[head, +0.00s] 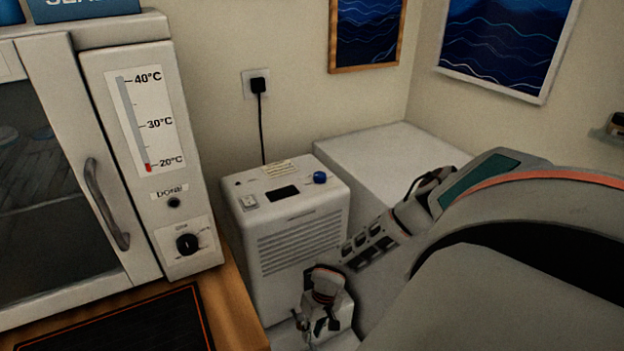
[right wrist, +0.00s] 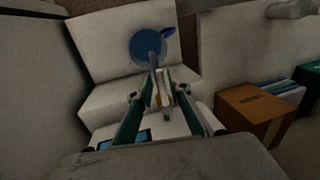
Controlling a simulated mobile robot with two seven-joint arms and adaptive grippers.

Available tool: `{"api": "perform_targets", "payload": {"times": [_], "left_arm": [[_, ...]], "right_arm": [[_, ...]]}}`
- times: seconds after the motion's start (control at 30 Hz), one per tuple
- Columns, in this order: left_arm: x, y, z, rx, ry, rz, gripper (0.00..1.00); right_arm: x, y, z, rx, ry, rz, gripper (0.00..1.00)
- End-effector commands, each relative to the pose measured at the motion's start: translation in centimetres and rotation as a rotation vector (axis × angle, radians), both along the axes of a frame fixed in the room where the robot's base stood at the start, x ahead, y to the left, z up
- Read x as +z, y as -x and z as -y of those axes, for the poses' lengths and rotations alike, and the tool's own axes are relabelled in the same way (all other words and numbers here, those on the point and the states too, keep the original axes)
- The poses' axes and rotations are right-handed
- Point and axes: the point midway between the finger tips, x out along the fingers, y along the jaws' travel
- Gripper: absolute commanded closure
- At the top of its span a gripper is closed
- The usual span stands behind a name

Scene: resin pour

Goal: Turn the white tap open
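My right gripper (right wrist: 162,82) points at a grey, rod-like part (right wrist: 153,62), which lies in front of a round blue surface (right wrist: 148,45) in the right wrist view. A pale and orange piece (right wrist: 165,101) shows between its fingers. The fingers stand apart around these parts, but I cannot tell whether they touch them. I cannot clearly make out which part is the white tap. My left gripper is not in view.
The white machine (head: 300,240) with a blue knob (head: 320,177) stands by the wall. A white oven (head: 150,110) with a dial stands at left on a wooden top (head: 232,318). A cardboard box (right wrist: 255,110) lies right in the right wrist view.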

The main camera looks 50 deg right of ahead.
Motion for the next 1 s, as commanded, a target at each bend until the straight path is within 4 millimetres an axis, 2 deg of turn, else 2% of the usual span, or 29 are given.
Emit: {"api": "perform_targets", "payload": {"times": [0.33,0.47,0.57,0.8,1.0], "left_arm": [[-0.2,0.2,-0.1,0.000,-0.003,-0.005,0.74],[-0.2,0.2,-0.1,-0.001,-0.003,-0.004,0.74],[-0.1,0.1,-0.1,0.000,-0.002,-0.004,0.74],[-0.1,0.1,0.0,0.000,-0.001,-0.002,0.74],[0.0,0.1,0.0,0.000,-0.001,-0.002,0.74]], "right_arm": [[0.1,0.0,0.0,-0.004,-0.001,-0.002,0.74],[0.9,0.0,0.3,-0.005,0.000,-0.001,0.74],[2.4,0.1,0.6,-0.005,0.000,0.000,0.74],[7.3,0.4,1.5,-0.004,0.000,0.001,0.74],[10.4,0.7,2.0,-0.003,0.000,-0.001,0.74]]}}
